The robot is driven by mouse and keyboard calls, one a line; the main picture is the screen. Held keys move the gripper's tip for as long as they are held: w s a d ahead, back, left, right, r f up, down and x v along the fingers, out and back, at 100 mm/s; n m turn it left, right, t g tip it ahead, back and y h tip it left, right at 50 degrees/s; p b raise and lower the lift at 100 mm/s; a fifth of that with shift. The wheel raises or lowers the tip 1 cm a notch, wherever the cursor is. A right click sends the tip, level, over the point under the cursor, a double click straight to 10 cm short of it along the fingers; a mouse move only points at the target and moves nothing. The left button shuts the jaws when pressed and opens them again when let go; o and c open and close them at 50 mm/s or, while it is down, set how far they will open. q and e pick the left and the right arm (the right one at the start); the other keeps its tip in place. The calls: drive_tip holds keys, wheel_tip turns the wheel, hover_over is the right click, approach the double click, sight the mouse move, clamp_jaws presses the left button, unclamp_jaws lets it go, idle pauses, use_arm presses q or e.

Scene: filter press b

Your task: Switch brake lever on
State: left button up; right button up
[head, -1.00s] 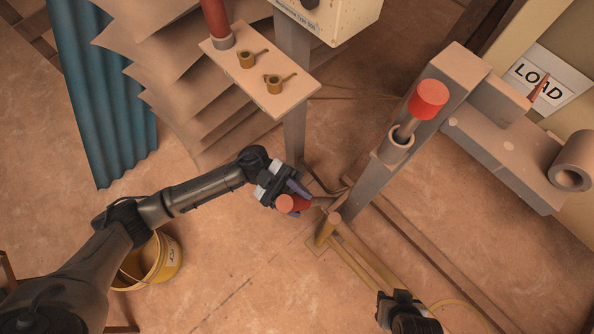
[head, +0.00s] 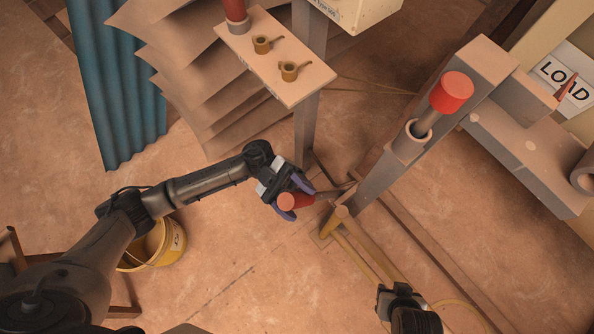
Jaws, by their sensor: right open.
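A lever with a red grip (head: 298,201) and a thin grey rod sticks out to the left from the low part of a grey slanted post (head: 385,178). My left gripper (head: 293,199) has its purple fingers on either side of this red grip, which fills the gap between them. It looks shut on the grip; the fingers hide part of it. A larger red knob (head: 452,92) on a grey shaft stands in a collar higher up on the same post. No label tells which one is the brake lever. My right gripper (head: 405,308) is open at the bottom edge, away from both.
A small shelf (head: 300,88) with two brass fittings stands above my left gripper on a grey leg. A yellow bucket (head: 172,243) stands below my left arm. A yellow floor frame (head: 352,245) lies at the post's foot. A LOAD sign (head: 568,80) is at right.

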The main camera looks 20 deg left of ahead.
use_arm(q)
drive_tip(key=shift+w+d, duration=0.1)
drive_tip(key=shift+w, duration=0.1)
drive_tip(key=shift+w, duration=0.1)
drive_tip(key=v, duration=1.3)
drive_tip(key=shift+a, duration=0.4)
drive_tip(key=shift+f+p, duration=0.1)
drive_tip(key=shift+p, duration=0.2)
